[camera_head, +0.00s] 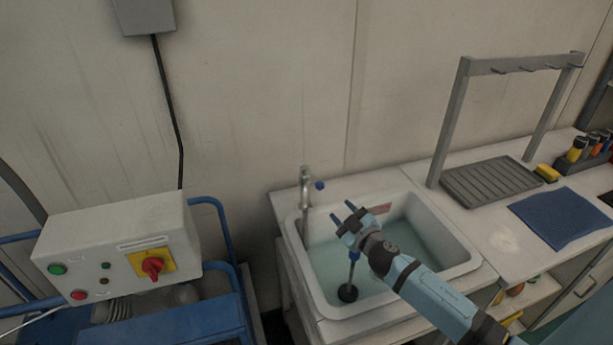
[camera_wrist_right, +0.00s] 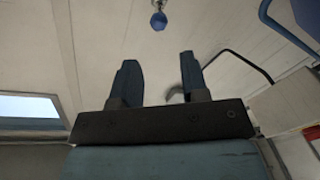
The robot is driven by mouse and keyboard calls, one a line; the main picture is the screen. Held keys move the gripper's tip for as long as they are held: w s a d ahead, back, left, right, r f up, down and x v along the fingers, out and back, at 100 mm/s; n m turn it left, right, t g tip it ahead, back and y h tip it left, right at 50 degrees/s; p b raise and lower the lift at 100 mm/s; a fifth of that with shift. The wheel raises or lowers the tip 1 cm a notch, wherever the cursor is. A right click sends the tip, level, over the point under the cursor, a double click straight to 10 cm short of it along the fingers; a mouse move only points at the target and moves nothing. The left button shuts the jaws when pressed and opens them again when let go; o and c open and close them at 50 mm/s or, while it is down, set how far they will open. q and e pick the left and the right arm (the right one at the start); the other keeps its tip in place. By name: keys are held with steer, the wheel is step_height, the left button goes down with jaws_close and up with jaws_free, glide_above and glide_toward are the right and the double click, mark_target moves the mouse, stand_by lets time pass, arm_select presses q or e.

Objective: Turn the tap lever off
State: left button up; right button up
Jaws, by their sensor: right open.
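The tap (camera_head: 305,188) stands at the back left corner of the white sink (camera_head: 452,254), with a small blue lever knob (camera_head: 320,185) on its right side. A blue knob (camera_wrist_right: 158,20) also shows in the right wrist view, beyond the fingertips and near the top edge. My right gripper (camera_head: 342,212) is over the sink, in front of and to the right of the tap, apart from the lever. Its two fingers (camera_wrist_right: 158,72) are spread with nothing between them. In the right wrist view a grey curved part, partly hidden, shows behind the right finger. My left gripper is out of view.
A control box (camera_head: 120,245) with a red rotary switch (camera_head: 152,266) stands left of the sink, by blue rails (camera_head: 222,235). A drying rack (camera_head: 490,181), a blue cloth (camera_head: 560,217) and a yellow sponge (camera_head: 547,173) are on the right counter. A dark-ended plunger-like object (camera_head: 348,292) is in the basin.

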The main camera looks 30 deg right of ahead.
mark_target(317, 180)
steer(key=w, duration=0.4)
steer(key=w+p, duration=0.1)
steer(key=w, duration=0.4)
steer(key=w+d, duration=0.1)
steer(key=w, duration=0.4)
steer(key=shift+w+r, duration=0.1)
steer(key=shift+r, duration=0.15)
jaws_close()
